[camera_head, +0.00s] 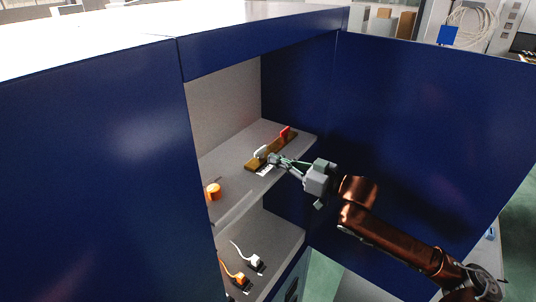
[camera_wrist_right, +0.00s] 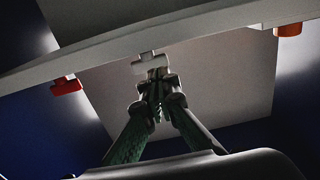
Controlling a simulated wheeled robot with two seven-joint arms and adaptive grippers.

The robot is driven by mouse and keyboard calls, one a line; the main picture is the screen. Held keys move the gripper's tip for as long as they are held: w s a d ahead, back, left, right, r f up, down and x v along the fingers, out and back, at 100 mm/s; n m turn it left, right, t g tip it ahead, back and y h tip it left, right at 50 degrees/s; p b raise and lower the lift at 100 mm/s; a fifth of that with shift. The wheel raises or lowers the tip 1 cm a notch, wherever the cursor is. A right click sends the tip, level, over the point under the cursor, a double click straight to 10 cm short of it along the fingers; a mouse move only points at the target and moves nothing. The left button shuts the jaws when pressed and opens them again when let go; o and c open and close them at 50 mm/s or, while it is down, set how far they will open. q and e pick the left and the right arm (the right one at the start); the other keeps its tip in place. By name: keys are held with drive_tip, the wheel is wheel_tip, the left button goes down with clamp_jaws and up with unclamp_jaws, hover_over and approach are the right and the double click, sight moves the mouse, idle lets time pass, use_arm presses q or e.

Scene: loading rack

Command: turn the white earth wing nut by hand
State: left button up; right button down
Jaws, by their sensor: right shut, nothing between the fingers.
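The white wing nut (camera_head: 261,152) stands on a brown strip (camera_head: 253,165) on the upper shelf of the blue cabinet. It also shows in the wrist view (camera_wrist_right: 150,66), directly beyond my fingertips. My right gripper (camera_head: 274,160) reaches in from the right, its tips close beside the white nut. In the wrist view my right gripper (camera_wrist_right: 158,88) has its fingers together with nothing held between them. I cannot tell whether the tips touch the nut. My left gripper is not in view.
A red wing nut (camera_head: 285,132) stands at the strip's far end. An orange knob (camera_head: 213,191) sits near the shelf's left front. White (camera_head: 254,261) and orange (camera_head: 239,279) cable plugs lie on the lower shelf.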

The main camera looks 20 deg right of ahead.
sight(259, 153)
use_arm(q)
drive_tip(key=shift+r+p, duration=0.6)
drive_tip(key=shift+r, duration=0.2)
use_arm(e)
drive_tip(key=shift+x, duration=1.7)
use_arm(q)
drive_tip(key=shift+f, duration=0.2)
use_arm(e)
drive_tip(key=shift+a+m+h, duration=0.1)
drive_tip(key=shift+m+h, duration=0.2)
drive_tip(key=shift+h, duration=0.1)
drive_tip(key=shift+a+t+h, duration=0.15)
drive_tip(key=shift+t+h, duration=0.15)
drive_tip(key=shift+t, duration=0.1)
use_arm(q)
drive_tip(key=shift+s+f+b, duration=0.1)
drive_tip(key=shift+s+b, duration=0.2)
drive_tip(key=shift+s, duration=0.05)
use_arm(e)
drive_tip(key=shift+m, duration=0.3)
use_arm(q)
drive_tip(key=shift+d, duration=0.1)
use_arm(e)
drive_tip(key=shift+w+h, duration=0.1)
drive_tip(key=shift+h, duration=0.2)
